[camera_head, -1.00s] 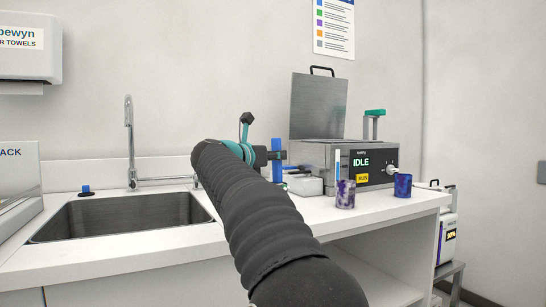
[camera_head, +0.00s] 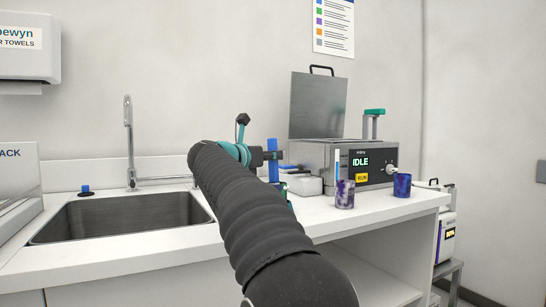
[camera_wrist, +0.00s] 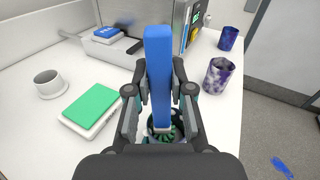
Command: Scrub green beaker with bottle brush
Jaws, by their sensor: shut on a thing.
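My gripper (camera_wrist: 162,112) is shut on the blue handle (camera_wrist: 159,70) of the brush, which stands about upright. In the head view the blue handle (camera_head: 273,158) rises beyond my arm, which hides most of the gripper. Directly below the jaws in the wrist view is a round, dark-rimmed vessel (camera_wrist: 181,134) with green showing in it; the jaws cover much of it. I cannot tell for sure that this is the green beaker, or how deep the brush end is.
A steel bath unit (camera_head: 330,155) with a raised lid stands behind. A sink (camera_head: 125,215) is at the left. In the wrist view, a green-topped block (camera_wrist: 92,105) and a white cup (camera_wrist: 48,84) are left of the gripper. The counter's right edge is near the beakers.

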